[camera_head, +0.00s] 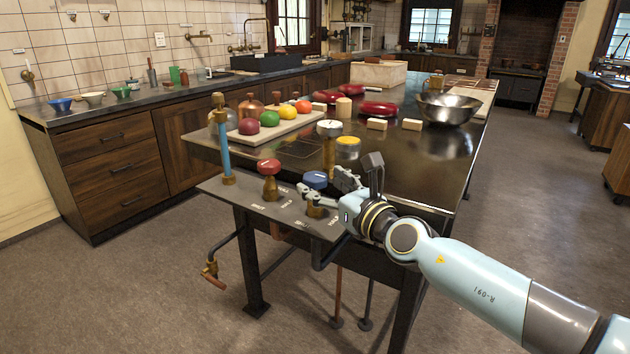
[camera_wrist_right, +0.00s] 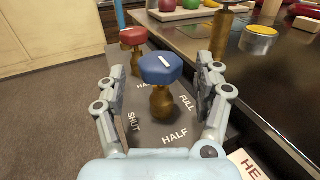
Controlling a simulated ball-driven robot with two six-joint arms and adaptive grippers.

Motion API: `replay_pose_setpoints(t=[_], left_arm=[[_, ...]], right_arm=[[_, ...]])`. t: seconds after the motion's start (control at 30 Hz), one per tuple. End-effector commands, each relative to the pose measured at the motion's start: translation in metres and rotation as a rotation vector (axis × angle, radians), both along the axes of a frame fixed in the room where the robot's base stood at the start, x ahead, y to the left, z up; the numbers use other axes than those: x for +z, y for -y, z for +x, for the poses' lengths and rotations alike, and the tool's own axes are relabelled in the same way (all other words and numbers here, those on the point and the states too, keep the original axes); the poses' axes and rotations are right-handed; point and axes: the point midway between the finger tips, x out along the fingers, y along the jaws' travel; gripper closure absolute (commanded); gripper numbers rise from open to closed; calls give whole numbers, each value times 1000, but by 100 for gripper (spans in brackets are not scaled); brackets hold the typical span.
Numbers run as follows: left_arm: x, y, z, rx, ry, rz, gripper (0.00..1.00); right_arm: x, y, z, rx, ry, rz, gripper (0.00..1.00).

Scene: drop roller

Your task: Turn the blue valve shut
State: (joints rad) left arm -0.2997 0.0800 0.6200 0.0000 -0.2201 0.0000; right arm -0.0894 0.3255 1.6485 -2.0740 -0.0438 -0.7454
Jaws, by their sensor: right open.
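The blue valve (camera_head: 316,180) has a blue knob on a brass stem and stands on a dark plate at the table's near edge. It also shows in the right wrist view (camera_wrist_right: 160,70), with a white mark on its top. Words SHUT, HALF and FULL are printed on the plate around its base. My right gripper (camera_head: 320,186) is open, with one finger on each side of the knob. In the wrist view the fingers (camera_wrist_right: 157,78) stand apart from the knob with gaps. My left gripper is out of view.
A brass post with a white-topped gauge (camera_head: 329,130) rises behind. Fruit on a board, a yellow-lidded tin (camera_head: 348,142) and a steel bowl (camera_head: 447,108) are on the table.

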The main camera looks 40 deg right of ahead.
Motion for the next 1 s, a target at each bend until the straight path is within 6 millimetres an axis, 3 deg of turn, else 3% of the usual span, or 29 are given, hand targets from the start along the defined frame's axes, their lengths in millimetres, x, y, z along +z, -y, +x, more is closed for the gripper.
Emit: replay_pose_setpoints(t=[0.23,0.57,1.0], left_arm=[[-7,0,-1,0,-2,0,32],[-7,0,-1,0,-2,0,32],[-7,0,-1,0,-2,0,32]], right_arm=[[-1,0,30,-1,1,2,31],[0,0,34,-1,1,2,31],[0,0,33,-1,1,2,87]])
